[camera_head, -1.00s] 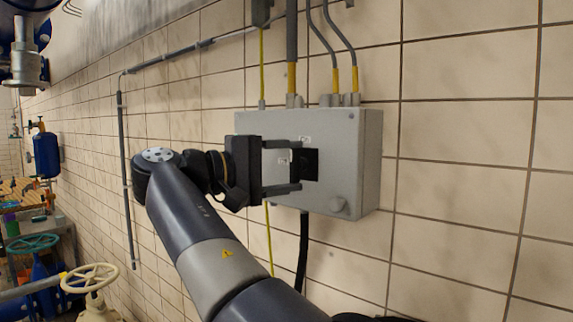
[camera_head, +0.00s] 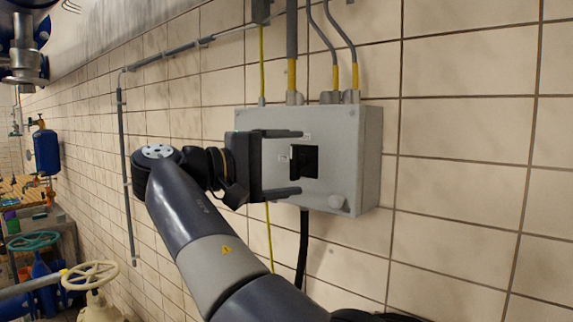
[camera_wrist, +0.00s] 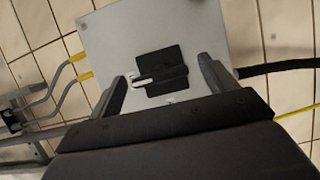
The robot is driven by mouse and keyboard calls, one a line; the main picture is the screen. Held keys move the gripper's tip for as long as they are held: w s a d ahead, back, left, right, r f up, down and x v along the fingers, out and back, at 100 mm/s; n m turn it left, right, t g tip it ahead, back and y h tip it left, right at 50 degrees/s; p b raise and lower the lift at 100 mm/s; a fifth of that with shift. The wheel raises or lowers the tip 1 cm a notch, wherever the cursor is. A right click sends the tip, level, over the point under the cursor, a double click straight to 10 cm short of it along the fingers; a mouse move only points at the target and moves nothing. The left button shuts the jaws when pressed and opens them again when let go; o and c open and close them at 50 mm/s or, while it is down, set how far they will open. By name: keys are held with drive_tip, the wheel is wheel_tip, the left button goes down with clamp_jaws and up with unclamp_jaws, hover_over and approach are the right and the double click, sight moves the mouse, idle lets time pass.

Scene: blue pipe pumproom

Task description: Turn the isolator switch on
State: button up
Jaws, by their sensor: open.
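A light grey isolator box (camera_head: 350,150) is fixed to the tiled wall. On its front is a black square switch plate (camera_head: 311,168), with the switch handle (camera_head: 293,160) standing out from it. In the wrist view the handle (camera_wrist: 160,80) lies nearly level across the black plate (camera_wrist: 172,58), with its pale end to the left. My gripper (camera_head: 301,162) is open in front of the box, one finger above the switch and one below in the head view. In the wrist view the fingers are on either side of the handle, apart from it.
Grey cables with yellow sleeves (camera_head: 334,76) enter the box top, and a black cable (camera_head: 303,245) leaves below. Valve handwheels (camera_head: 90,275) stand at lower left. The wall to the right is clear.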

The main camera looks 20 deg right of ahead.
drive_tip(key=v, duration=1)
drive_tip(key=shift+a, duration=0.35)
drive_tip(key=shift+s, duration=0.1)
drive_tip(key=x, duration=1.1)
drive_tip(key=shift+a, duration=0.15)
